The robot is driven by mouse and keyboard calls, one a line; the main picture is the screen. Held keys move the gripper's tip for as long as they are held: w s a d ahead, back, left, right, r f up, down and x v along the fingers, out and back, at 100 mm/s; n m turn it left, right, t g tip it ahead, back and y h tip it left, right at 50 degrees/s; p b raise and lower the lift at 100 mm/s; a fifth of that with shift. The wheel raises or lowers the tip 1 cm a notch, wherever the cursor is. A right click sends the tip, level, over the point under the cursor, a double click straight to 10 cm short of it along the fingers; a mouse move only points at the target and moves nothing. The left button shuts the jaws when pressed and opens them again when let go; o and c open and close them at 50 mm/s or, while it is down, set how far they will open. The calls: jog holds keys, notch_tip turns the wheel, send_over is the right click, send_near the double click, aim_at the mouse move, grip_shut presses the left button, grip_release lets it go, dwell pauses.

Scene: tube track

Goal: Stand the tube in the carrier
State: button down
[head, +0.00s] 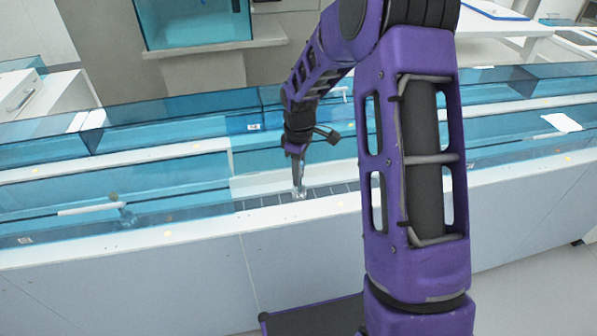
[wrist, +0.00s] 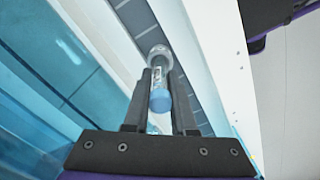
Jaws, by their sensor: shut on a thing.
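The tube has a blue cap (wrist: 159,101) and a clear, labelled body (wrist: 157,75). My gripper (wrist: 162,84) is shut on it just below the cap, and the tube points down toward the track. A clear, round carrier (wrist: 159,52) shows at the tube's lower end in the wrist view. I cannot tell whether the tube's foot is inside it or just above it. In the head view my gripper (head: 298,166) reaches down over the track, with small clear shapes (head: 300,194) under its tips.
The dark segmented track (head: 337,189) runs along a white channel (head: 270,182). Blue transparent panels (head: 180,170) rise along the left part and behind. A white front ledge (head: 200,228) borders the track. A clear piece with a brownish top (head: 120,207) stands at left.

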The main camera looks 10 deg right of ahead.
jog(key=c, duration=0.7)
grip_release()
jog(key=shift+o, duration=0.2)
notch_tip(320, 180, up, 18)
jog(key=p, duration=0.3)
jog(key=shift+f, duration=0.25)
jog(key=shift+s+d, duration=0.1)
